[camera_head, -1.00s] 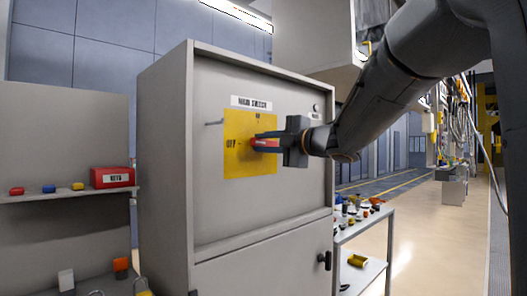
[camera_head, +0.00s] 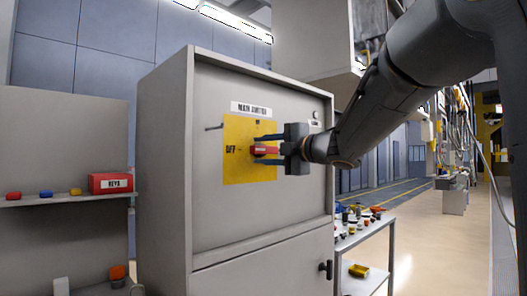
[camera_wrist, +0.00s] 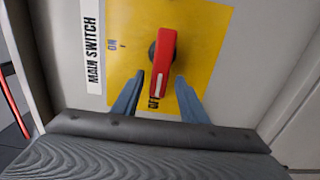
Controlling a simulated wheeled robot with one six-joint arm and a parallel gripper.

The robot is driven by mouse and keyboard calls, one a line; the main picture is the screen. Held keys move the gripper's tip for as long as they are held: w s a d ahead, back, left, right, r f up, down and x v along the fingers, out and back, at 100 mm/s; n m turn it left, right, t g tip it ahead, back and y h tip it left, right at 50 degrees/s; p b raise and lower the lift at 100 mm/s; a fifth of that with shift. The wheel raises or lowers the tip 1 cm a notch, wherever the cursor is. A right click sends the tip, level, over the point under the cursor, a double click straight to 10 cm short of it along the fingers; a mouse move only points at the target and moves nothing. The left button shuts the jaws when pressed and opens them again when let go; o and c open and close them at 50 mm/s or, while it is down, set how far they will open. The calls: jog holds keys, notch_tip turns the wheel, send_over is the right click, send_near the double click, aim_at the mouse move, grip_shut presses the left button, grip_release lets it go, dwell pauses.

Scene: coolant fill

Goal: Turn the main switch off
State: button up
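The main switch is a red handle (camera_head: 266,150) on a yellow plate (camera_head: 238,165) on the grey cabinet's front. In the wrist view the red handle (camera_wrist: 163,58) has its white-marked end pointing at the OFF lettering (camera_wrist: 154,103). The ON mark (camera_wrist: 112,45) is off to the handle's side. My gripper (camera_head: 258,150) is in front of the plate with its blue fingers around the handle, one above and one below. In the wrist view the fingers are spread, with yellow plate visible between each finger and the handle. The gripper is open and holds nothing.
The cabinet (camera_head: 165,180) has a small peg (camera_head: 214,127) left of the plate and a door latch (camera_head: 326,268) below. A red KEYS box (camera_head: 111,183) stands on a shelf at left. A cart (camera_head: 362,237) with small parts stands at right.

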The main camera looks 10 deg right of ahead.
jog(key=v, duration=0.7)
jog(key=shift+s+d+b, duration=0.2)
jog(key=shift+s+b, duration=0.15)
